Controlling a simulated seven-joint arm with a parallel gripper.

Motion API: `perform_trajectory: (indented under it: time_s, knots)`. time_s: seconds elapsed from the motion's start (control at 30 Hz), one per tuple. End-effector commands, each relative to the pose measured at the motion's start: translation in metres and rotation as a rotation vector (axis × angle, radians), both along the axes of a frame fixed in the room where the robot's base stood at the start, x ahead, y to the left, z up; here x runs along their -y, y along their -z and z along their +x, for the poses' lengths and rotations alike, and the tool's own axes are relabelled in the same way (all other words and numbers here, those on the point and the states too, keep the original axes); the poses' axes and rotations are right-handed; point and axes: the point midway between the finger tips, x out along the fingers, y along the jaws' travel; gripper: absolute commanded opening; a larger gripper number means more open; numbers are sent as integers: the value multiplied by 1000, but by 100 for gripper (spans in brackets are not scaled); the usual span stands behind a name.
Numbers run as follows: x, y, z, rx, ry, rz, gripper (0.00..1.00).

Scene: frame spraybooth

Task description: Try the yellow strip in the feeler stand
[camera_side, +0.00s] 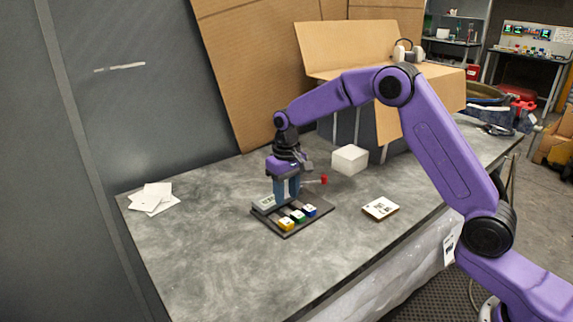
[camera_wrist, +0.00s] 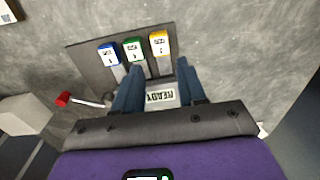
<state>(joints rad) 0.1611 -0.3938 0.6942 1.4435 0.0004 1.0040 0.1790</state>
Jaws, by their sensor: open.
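The feeler stand is a dark flat base (camera_side: 289,233) on the grey table, and it also shows in the wrist view (camera_wrist: 88,72). A yellow block (camera_side: 286,225) (camera_wrist: 159,42), a green block (camera_side: 298,216) (camera_wrist: 133,48) and a blue block (camera_side: 309,210) (camera_wrist: 109,53) stand in a row on it, each with a pale strip behind. My gripper (camera_side: 286,197) (camera_wrist: 160,66) is open over the stand, behind the blocks. In the wrist view its fingertips lie either side of the yellow block's strip. I cannot tell their height above it.
A panel reading READY (camera_wrist: 160,97) is on the stand. A red-knobbed lever (camera_side: 324,180) sticks out at the stand's side. A white block (camera_side: 350,159), a small printed tile (camera_side: 380,208) and white papers (camera_side: 153,198) lie apart. The front-left table is clear.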

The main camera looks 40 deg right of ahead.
Motion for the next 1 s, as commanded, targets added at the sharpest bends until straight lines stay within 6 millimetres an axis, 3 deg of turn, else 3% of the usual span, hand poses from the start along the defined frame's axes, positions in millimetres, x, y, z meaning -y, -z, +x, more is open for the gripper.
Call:
perform_trajectory:
  time_s: [0.2,0.4,0.6,1.0]
  knots:
    - [-1,-47,1,4,0,1,40]
    - [-1,-75,0,1,0,0,40]
    - [0,-86,0,-1,1,0,40]
    - [-3,-88,-4,-1,-13,0,40]
